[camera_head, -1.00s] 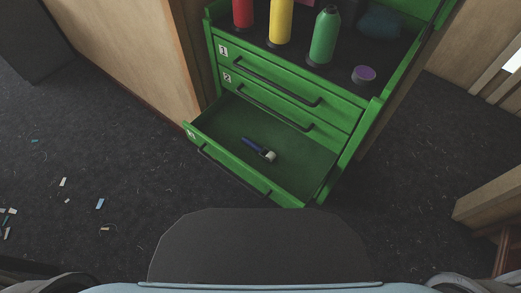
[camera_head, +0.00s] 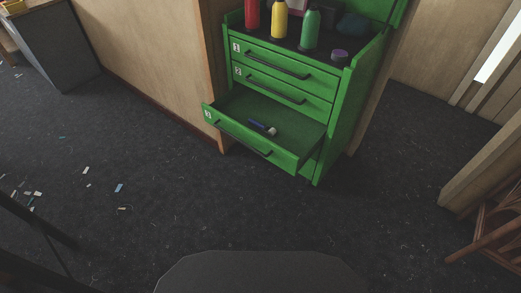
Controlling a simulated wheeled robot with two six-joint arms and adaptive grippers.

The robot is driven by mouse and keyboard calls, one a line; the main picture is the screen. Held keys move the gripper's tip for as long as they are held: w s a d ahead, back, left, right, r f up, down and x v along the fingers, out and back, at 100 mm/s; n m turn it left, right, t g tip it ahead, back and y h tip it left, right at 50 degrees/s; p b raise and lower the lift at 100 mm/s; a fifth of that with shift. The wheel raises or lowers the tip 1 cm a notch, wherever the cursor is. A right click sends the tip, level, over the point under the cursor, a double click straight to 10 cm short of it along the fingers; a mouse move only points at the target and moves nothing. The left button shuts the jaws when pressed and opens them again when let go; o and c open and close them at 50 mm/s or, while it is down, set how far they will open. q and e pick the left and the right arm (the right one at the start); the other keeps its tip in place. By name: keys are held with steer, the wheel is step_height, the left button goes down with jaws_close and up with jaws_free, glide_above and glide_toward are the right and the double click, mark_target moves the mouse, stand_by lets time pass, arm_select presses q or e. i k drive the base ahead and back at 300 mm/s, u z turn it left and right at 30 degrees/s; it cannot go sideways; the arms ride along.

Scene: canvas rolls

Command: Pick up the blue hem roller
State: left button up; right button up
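The blue hem roller (camera_head: 263,128) lies in the open bottom drawer (camera_head: 240,139) of a green cabinet (camera_head: 333,127). It has a dark blue body and a pale end at its right. The drawer is pulled out and otherwise looks empty. Neither of my grippers shows in the head view, and nothing touches the roller.
Drawers one and two (camera_head: 274,85) are shut. Red (camera_head: 252,15), yellow (camera_head: 280,20) and green (camera_head: 310,28) bottles stand on top, beside a purple-topped jar (camera_head: 340,56). Scraps (camera_head: 119,188) litter the dark floor at left. A wooden chair (camera_head: 497,232) is at right. Floor before the drawer is clear.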

mark_target(271, 132)
steer(key=z, duration=0.9)
steer(key=i, duration=0.95)
steer(key=u, duration=0.2)
